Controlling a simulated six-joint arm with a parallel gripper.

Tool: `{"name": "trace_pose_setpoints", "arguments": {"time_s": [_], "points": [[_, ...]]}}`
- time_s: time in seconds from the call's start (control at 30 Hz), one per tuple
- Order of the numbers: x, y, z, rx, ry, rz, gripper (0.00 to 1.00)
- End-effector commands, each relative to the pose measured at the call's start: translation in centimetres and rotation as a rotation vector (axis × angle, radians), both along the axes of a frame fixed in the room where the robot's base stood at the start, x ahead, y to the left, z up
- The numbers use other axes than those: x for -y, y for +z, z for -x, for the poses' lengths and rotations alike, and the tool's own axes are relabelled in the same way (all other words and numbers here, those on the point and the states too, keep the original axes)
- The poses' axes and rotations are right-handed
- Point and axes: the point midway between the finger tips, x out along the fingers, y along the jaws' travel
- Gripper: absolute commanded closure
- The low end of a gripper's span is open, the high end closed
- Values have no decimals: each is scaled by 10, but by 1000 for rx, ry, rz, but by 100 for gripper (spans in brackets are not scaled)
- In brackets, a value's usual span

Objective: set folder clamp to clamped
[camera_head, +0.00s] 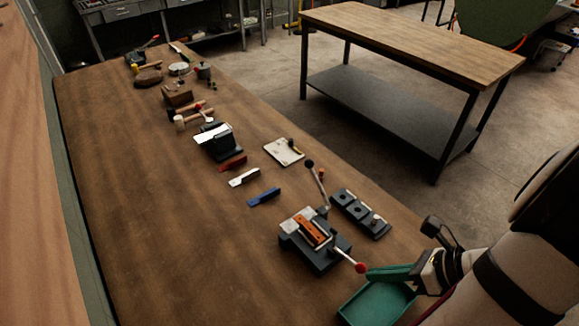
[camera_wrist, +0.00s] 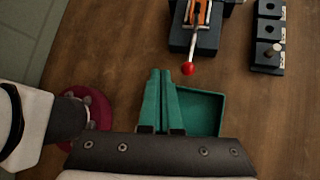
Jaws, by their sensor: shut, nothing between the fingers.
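The folder (camera_head: 325,262) is a dark block fixture with a pale metal top and an orange piece (camera_head: 311,232) on it, near the front right of the bench. A lever with a red ball (camera_head: 361,267) sticks out from its near right side; the ball also shows in the wrist view (camera_wrist: 188,69). I cannot tell from the picture which lever position means clamped. My gripper (camera_head: 370,274), with teal fingers, is shut and empty, close to the red ball but apart from it; it also shows in the wrist view (camera_wrist: 160,72).
A teal tray (camera_head: 375,305) lies below my fingers. A dark block with several sockets (camera_head: 360,213) stands right of the folder. The bench's left side is clear.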

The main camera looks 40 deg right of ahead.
Motion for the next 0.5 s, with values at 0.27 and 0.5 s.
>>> {"name": "trace_pose_setpoints", "arguments": {"time_s": [0.27,0.5], "points": [[29,-23,53,37,-359,-125,100],[29,-23,53,36,-360,-125,100]]}}
